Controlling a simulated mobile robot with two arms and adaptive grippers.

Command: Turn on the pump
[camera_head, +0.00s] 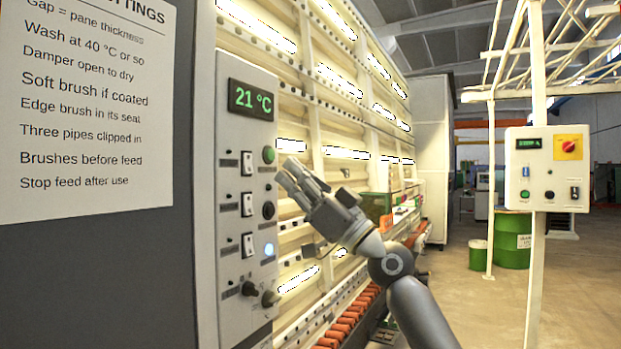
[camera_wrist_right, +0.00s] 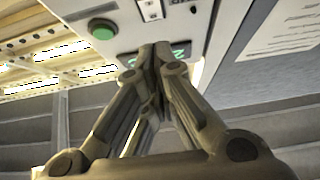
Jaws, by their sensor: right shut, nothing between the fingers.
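The grey control panel (camera_head: 232,270) stands at the washer's near end, with a green "21 °C" display (camera_head: 250,99) at its top. Below are three white rocker switches: the top one (camera_head: 247,163), the middle one (camera_head: 247,204) and the bottom one (camera_head: 247,245). Beside them are a green button (camera_head: 268,154), a black button (camera_head: 268,210) and a lit bluish-white button (camera_head: 269,249). The small labels are unreadable, so I cannot tell which is the pump. My right gripper (camera_head: 284,170) is shut and empty just right of the panel; the right wrist view shows the green button (camera_wrist_right: 102,29) beside its fingertips.
Two dark knobs, the left one (camera_head: 249,289) and the right one (camera_head: 270,298), sit low on the panel. Orange rollers (camera_head: 343,326) run along the washer's base. A separate control box (camera_head: 546,168) hangs on a post at right.

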